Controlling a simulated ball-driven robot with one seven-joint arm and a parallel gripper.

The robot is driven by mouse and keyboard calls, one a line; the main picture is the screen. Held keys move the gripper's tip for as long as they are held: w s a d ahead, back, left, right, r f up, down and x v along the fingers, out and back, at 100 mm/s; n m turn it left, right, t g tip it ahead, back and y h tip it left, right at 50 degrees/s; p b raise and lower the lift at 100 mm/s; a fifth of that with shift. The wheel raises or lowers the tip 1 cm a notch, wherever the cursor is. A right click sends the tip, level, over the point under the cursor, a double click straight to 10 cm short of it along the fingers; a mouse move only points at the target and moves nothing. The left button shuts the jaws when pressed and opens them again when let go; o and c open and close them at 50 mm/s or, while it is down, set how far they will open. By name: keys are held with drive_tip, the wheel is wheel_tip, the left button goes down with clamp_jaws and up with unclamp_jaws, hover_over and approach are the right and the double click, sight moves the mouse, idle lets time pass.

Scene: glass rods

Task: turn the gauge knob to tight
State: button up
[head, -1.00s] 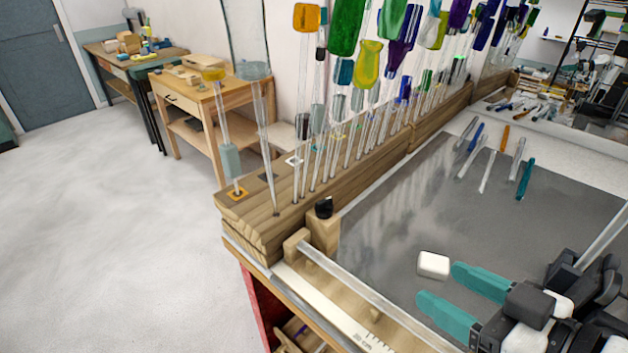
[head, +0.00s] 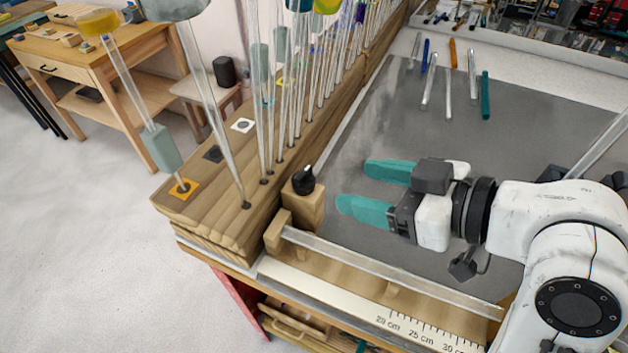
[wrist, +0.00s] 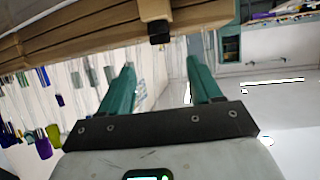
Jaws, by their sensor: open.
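The gauge knob (head: 303,181) is a small black knob on top of a wooden block (head: 301,208) at the near end of the wooden rack. A pale pointer-like mark shows on its top. My gripper (head: 352,187) has two teal fingers, spread open and empty, pointing left toward the knob from a short distance to its right. In the wrist view, the knob (wrist: 160,36) shows as a dark piece on the wooden block (wrist: 154,10), beyond the gap between the open fingers (wrist: 161,65). Nothing visible touches the knob.
A clear rod (head: 380,268) lies along a wooden gauge with a centimetre scale (head: 400,322). The wooden rack (head: 215,200) holds several upright glass rods close behind the knob. Loose coloured rods lie on the grey mat (head: 520,130). The mat is clear around my fingers.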

sight(307, 174)
drive_tip(key=x, duration=0.9)
drive_tip(key=shift+c, duration=0.4)
drive_tip(key=c, duration=1)
drive_tip(key=shift+o, duration=0.2)
drive_tip(key=shift+w+d+n+g+y, duration=0.15)
drive_tip(key=shift+n+g+y, duration=0.15)
drive_tip(key=shift+n+g, duration=0.25)
drive_tip(key=shift+n+g+y, duration=0.4)
drive_tip(key=shift+n+g, duration=0.25)
drive_tip(key=shift+g, duration=0.1)
drive_tip(key=o, duration=1)
